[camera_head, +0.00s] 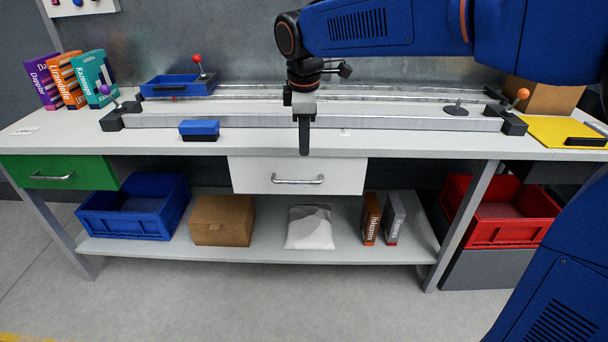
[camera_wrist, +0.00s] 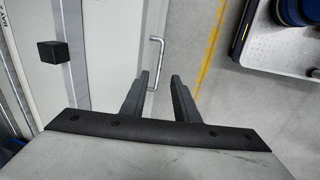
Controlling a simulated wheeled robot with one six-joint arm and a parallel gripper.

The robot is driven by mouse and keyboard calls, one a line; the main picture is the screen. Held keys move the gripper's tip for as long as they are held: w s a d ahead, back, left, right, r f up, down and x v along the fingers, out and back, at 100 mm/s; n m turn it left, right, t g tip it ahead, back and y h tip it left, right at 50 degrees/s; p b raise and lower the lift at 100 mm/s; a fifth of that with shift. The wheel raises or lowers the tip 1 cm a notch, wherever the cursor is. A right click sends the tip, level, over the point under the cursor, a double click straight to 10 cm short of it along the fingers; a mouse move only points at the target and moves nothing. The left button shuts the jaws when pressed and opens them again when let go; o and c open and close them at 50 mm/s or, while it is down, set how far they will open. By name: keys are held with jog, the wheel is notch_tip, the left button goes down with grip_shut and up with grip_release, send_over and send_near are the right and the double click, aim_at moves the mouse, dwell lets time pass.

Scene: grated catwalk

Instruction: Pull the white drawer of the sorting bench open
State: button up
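The white drawer (camera_head: 250,175) is in the middle of the sorting bench (camera_head: 400,145), under the top. Its front looks flush with the bench, so it appears shut. Its metal bar handle (camera_head: 298,181) is on the front face. My gripper (camera_head: 304,150) points down at the bench's front edge, above the handle and apart from it. In the wrist view, my gripper (camera_wrist: 160,75) has its two fingers spread with nothing held. The handle (camera_wrist: 162,58) shows beyond the fingertips, in line with the gap between them. The fingertips partly overlap its near end.
A green drawer (camera_head: 85,170) is at the bench's left. A rail (camera_head: 380,123) with end blocks and a blue block (camera_head: 199,128) are on the top. A blue bin (camera_head: 125,222) and a brown box (camera_head: 222,222) are on the lower shelf. The floor in front is clear.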

aim_at(305, 181)
jog(key=f, duration=0.4)
jog(key=w+f, duration=0.1)
jog(key=f, duration=0.3)
jog(key=w+f, duration=0.1)
jog(key=f, duration=0.4)
jog(key=shift+w+d, duration=0.1)
jog(key=shift+w, duration=0.1)
grip_shut()
